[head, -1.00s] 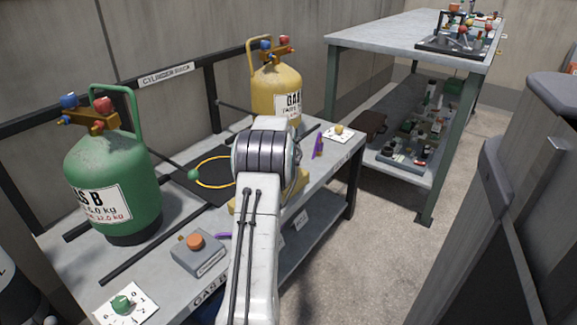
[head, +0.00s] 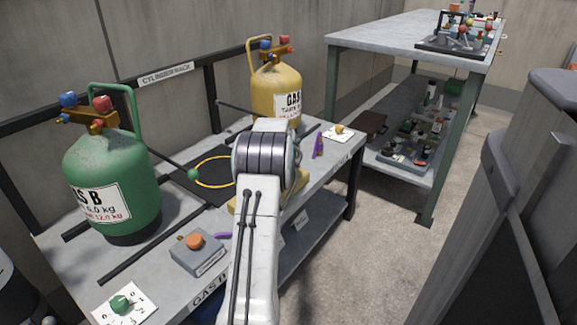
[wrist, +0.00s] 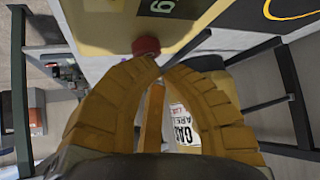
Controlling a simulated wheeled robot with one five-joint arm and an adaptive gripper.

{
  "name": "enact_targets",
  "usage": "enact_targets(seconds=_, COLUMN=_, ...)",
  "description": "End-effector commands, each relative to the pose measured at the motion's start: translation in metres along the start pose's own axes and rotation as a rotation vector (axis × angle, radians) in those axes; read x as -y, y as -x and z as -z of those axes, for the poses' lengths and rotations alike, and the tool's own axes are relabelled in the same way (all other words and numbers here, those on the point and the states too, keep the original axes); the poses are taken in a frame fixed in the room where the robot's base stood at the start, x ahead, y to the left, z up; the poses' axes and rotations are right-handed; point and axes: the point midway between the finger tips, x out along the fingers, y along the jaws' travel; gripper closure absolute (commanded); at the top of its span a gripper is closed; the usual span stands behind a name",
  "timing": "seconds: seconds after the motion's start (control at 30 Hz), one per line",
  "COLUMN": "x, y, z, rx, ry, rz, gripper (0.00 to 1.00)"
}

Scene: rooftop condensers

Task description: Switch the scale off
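The yellow scale (wrist: 110,22) fills the upper middle of the wrist view, with a small dark display (wrist: 160,8) showing a digit. A red round button (wrist: 146,46) sits at its edge. My gripper (wrist: 159,64) has its two yellow fingers drawn together at the tips, with nothing seen between them. The tips are right beside the red button; I cannot tell whether they touch it.
A green gas cylinder (head: 112,180) stands left on the bench and a yellow one (head: 276,98) at its back. A grey box with an orange button (head: 195,241) and a card with a green knob (head: 121,304) are at the front left. A dark object (head: 530,220) stands right.

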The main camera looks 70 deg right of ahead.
Motion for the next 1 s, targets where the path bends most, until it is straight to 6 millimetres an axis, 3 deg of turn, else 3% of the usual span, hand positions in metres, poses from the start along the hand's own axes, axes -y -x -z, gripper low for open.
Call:
enact_targets(seconds=0.53, x=0.0, y=-0.002, z=-0.002, rx=0.003, ry=0.0, rz=0.0, gripper=1.0)
enact_targets(seconds=1.0, x=0.0, y=0.012, z=0.012, rx=0.001, ry=0.0, rz=0.0, gripper=1.0)
